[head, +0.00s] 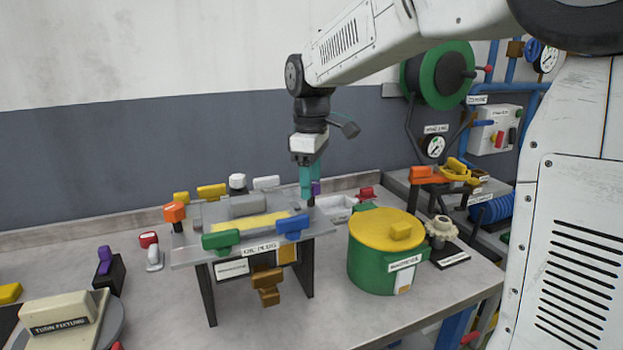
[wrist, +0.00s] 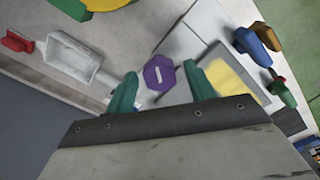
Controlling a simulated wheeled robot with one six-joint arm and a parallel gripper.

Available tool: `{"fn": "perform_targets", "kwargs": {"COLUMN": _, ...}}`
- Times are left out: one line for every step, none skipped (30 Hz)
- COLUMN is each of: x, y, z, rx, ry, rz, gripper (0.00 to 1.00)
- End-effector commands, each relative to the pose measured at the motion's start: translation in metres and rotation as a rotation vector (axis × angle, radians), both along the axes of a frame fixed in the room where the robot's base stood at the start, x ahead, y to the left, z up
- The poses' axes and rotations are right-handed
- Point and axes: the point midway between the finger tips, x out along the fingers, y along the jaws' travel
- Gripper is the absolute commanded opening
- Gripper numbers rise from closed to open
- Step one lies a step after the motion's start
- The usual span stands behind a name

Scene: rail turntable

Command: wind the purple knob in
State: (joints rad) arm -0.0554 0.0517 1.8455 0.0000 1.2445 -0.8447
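A purple knob (wrist: 158,76), eight-sided with a white line on its top, shows in the wrist view between the two teal fingers of my gripper (wrist: 160,71). The fingers are apart, with a visible gap on each side of the knob. In the head view my gripper (head: 310,181) points down behind the grey raised plate (head: 190,256), at its far right corner. A small part of the purple knob (head: 316,188) shows beside the fingers; the rest is hidden. The height of the fingertips against the knob is hard to tell.
A purple handle (head: 105,260) stands on a black block at the left. Blue (head: 292,226) and green (head: 221,241) handles line the plate's front. A green drum with a yellow lid (head: 386,230) stands right, and a white tray (wrist: 75,60) lies near my gripper.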

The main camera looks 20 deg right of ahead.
Motion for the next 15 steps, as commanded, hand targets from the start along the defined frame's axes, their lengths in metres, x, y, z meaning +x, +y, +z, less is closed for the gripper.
{"fn": "perform_targets", "kwargs": {"x": 0.0, "y": 0.0, "z": 0.0001, "rx": 0.0, "ry": 0.0, "rz": 0.0, "gripper": 0.41}}
{"fn": "perform_targets", "kwargs": {"x": 0.0, "y": 0.0, "z": 0.0002, "rx": 0.0, "ry": 0.0, "rz": 0.0, "gripper": 0.32}}
{"fn": "perform_targets", "kwargs": {"x": 0.0, "y": 0.0, "z": 0.0002, "rx": 0.0, "ry": 0.0, "rz": 0.0, "gripper": 0.21}}
{"fn": "perform_targets", "kwargs": {"x": 0.0, "y": 0.0, "z": 0.0003, "rx": 0.0, "ry": 0.0, "rz": 0.0, "gripper": 0.13}}
{"fn": "perform_targets", "kwargs": {"x": 0.0, "y": 0.0, "z": 0.0003, "rx": 0.0, "ry": 0.0, "rz": 0.0, "gripper": 0.1}}
{"fn": "perform_targets", "kwargs": {"x": 0.0, "y": 0.0, "z": 0.0003, "rx": 0.0, "ry": 0.0, "rz": 0.0, "gripper": 0.1}}
{"fn": "perform_targets", "kwargs": {"x": 0.0, "y": 0.0, "z": 0.0003, "rx": 0.0, "ry": 0.0, "rz": 0.0, "gripper": 0.1}}
{"fn": "perform_targets", "kwargs": {"x": 0.0, "y": 0.0, "z": 0.0003, "rx": 0.0, "ry": 0.0, "rz": 0.0, "gripper": 0.1}}
{"fn": "perform_targets", "kwargs": {"x": 0.0, "y": 0.0, "z": 0.0004, "rx": 0.0, "ry": 0.0, "rz": -0.002, "gripper": 0.1}}
{"fn": "perform_targets", "kwargs": {"x": 0.0, "y": 0.0, "z": 0.0004, "rx": 0.0, "ry": 0.0, "rz": -0.003, "gripper": 0.1}}
{"fn": "perform_targets", "kwargs": {"x": 0.0, "y": 0.0, "z": 0.0004, "rx": 0.0, "ry": 0.0, "rz": -0.006, "gripper": 0.1}}
{"fn": "perform_targets", "kwargs": {"x": 0.0, "y": 0.0, "z": 0.0005, "rx": 0.0, "ry": 0.0, "rz": -0.011, "gripper": 0.1}}
{"fn": "perform_targets", "kwargs": {"x": 0.0, "y": 0.0, "z": 0.0005, "rx": 0.0, "ry": 0.0, "rz": -0.016, "gripper": 0.1}}
{"fn": "perform_targets", "kwargs": {"x": 0.0001, "y": -0.0001, "z": 0.0005, "rx": 0.0, "ry": 0.0, "rz": -0.023, "gripper": 0.1}}
{"fn": "perform_targets", "kwargs": {"x": 0.0001, "y": -0.0001, "z": 0.0005, "rx": 0.0, "ry": 0.0, "rz": -0.036, "gripper": 0.1}}
